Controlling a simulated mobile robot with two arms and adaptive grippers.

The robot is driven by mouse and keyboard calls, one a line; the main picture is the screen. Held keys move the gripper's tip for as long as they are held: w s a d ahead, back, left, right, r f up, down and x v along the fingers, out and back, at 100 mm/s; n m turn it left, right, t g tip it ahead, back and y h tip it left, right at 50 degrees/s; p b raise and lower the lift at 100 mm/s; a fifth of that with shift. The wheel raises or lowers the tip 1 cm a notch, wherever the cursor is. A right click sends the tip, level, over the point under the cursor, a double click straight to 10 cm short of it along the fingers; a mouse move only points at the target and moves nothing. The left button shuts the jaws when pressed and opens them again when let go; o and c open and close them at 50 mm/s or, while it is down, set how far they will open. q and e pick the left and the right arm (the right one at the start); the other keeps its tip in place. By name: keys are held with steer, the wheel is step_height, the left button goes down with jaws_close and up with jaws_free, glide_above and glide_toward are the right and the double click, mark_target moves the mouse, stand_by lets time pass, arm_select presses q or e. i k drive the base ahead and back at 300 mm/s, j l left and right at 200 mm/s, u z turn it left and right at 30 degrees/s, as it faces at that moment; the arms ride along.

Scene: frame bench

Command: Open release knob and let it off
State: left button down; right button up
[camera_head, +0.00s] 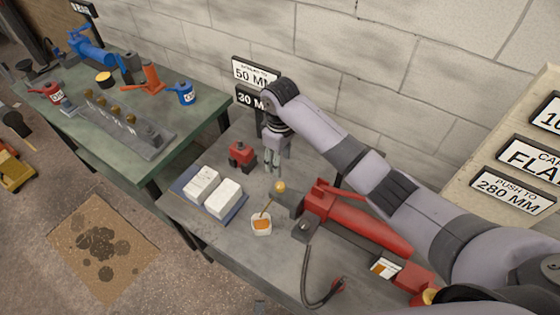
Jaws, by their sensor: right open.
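A red hydraulic pump or cylinder (360,222) lies across the grey bench. A round yellow knob (280,187) shows beside its dark left end. A second brass-coloured knob (429,296) shows by the red block at its lower right end. I cannot tell for sure which is the release knob. My right gripper (271,168) points down with its fingers apart and empty. In the picture it is just above the yellow knob, apart from it. My left gripper is not in view.
A small red device (242,155) stands left of my right gripper. White blocks (213,190) lie on a blue tray (236,212). A small white cup (261,224) with orange contents and a black hose (306,275) are nearer. A green bench (165,155) stands left.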

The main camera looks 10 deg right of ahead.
mark_target(303, 225)
steer(key=k, duration=1.5)
